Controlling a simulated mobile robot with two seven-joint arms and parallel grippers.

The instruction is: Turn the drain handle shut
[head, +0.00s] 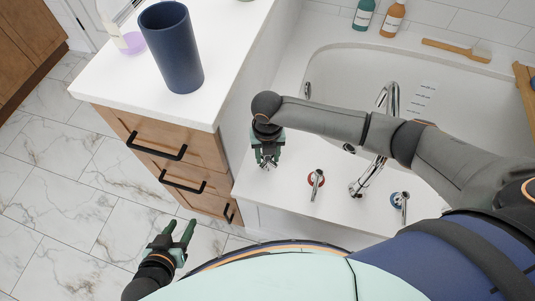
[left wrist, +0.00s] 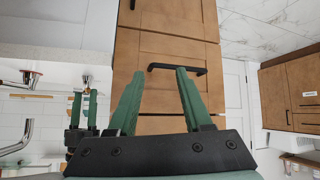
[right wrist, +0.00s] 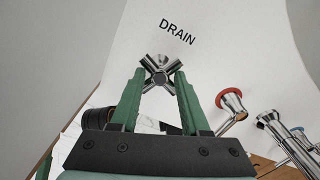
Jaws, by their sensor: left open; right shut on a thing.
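The drain handle (right wrist: 160,72) is a chrome cross-shaped knob in the right wrist view, beside the black word DRAIN on the white tub deck. My right gripper (right wrist: 160,80) is shut on it, with the green fingers on either side of its near arms. In the head view my right gripper (head: 267,160) points down at the left end of the deck and hides most of the handle. My left gripper (head: 186,234) is open and empty, low over the floor in front of the drawers; its spread fingers (left wrist: 155,85) also show in the left wrist view.
A red-ringed tap handle (head: 316,180), the chrome spout (head: 368,178) and a blue-ringed handle (head: 400,200) stand to the right on the deck. The bathtub (head: 340,65) lies behind. A white counter (head: 120,80) with a blue cup (head: 172,48) stands left, above wooden drawers.

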